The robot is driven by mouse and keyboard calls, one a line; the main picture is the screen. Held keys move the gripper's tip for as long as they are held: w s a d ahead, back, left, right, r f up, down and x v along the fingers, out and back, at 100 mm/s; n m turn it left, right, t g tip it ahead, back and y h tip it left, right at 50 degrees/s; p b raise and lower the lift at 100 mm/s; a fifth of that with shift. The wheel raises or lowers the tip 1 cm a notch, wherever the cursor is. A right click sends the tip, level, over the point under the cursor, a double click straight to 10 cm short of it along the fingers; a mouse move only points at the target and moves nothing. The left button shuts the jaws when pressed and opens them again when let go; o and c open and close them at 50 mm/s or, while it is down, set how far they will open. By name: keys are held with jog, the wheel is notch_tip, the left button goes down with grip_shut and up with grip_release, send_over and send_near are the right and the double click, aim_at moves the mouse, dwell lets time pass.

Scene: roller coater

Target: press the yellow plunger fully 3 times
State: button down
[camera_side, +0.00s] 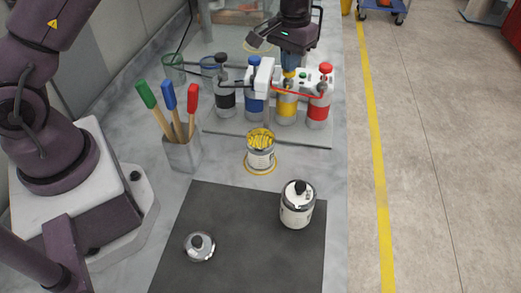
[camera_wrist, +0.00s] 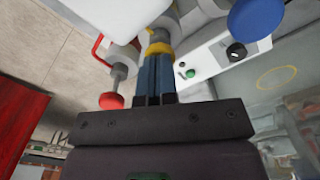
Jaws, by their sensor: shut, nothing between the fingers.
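The yellow plunger (camera_wrist: 158,48) is at the tips of my gripper in the wrist view, with its rim showing around the fingertips. In the side view my gripper (camera_side: 289,70) points down over the yellow bottle (camera_side: 286,110), and its blue fingers seem to meet the plunger top. My gripper (camera_wrist: 156,58) is shut, with nothing between its fingers. The fingers hide much of the plunger, so I cannot tell exactly how far down it is.
The red plunger (camera_side: 326,69) is close on the right and the blue plunger (camera_side: 255,62) on the left. A black bottle (camera_side: 225,98) stands beyond. An open can (camera_side: 260,155), a brush holder (camera_side: 183,153) and a lidded jar (camera_side: 297,210) stand in front.

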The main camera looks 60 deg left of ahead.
jog(key=shift+r, duration=2.2)
jog(key=shift+f, duration=0.1)
jog(key=shift+f, duration=2.2)
jog(key=shift+r, duration=2.3)
jog(key=shift+r, duration=0.1)
jog(key=shift+r, duration=2.9)
